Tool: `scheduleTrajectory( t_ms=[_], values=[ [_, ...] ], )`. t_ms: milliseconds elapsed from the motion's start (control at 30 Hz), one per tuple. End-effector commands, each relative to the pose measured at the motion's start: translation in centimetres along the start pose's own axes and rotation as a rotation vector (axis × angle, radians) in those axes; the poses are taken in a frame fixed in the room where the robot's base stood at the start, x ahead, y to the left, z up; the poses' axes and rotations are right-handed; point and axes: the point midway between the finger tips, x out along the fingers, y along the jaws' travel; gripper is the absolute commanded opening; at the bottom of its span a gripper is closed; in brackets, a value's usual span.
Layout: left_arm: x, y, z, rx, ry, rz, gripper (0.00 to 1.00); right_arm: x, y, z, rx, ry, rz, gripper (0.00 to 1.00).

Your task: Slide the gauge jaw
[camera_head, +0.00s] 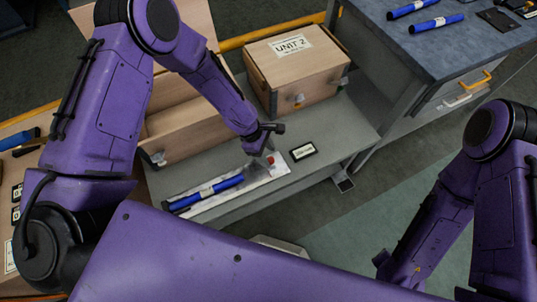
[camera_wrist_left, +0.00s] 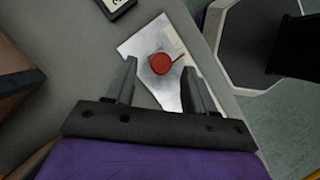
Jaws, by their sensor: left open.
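A flat silver gauge plate (camera_head: 237,183) lies on the grey bench top, with a blue bar bearing a pale label (camera_head: 205,194) along its left part. A red round knob (camera_wrist_left: 160,64) stands on the silver piece in the left wrist view; a bit of red also shows in the head view (camera_head: 271,160). My left gripper (camera_head: 266,155) is over the plate's right end. In the left wrist view its open fingers (camera_wrist_left: 160,70) stand either side of the knob, with gaps on both sides. I cannot tell how high the fingertips are. My right gripper's fingers are not visible.
A dark label tag (camera_head: 303,151) lies right of the gauge. A wooden box marked UNIT 2 (camera_head: 298,67) and an open wooden box (camera_head: 190,125) stand behind. Another bench (camera_head: 440,50) holds blue bars at the upper right. The bench's front edge is close to the gauge.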

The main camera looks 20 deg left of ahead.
Motion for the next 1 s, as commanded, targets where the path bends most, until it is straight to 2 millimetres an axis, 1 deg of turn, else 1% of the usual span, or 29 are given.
scheduleTrajectory(
  t_ms=[33,200,300,400,500,1000],
  values=[
    [-1.4,0.2,0.1,0.000,0.000,0.005,0.55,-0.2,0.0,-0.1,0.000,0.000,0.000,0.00],
    [-5.6,0.1,0.1,0.000,0.000,0.005,0.55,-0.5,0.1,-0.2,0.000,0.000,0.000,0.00],
    [-7.3,0.1,0.1,0.001,0.000,0.004,0.55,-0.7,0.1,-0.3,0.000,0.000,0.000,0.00],
    [-8.3,0.1,0.0,0.000,0.000,0.002,0.55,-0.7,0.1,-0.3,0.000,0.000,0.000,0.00],
    [-8.6,0.0,0.0,-0.002,0.000,0.001,0.55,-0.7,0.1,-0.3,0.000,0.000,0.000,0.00],
    [-8.6,0.0,0.0,-0.001,0.000,0.001,0.55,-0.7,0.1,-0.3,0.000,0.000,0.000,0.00]
  ],
)
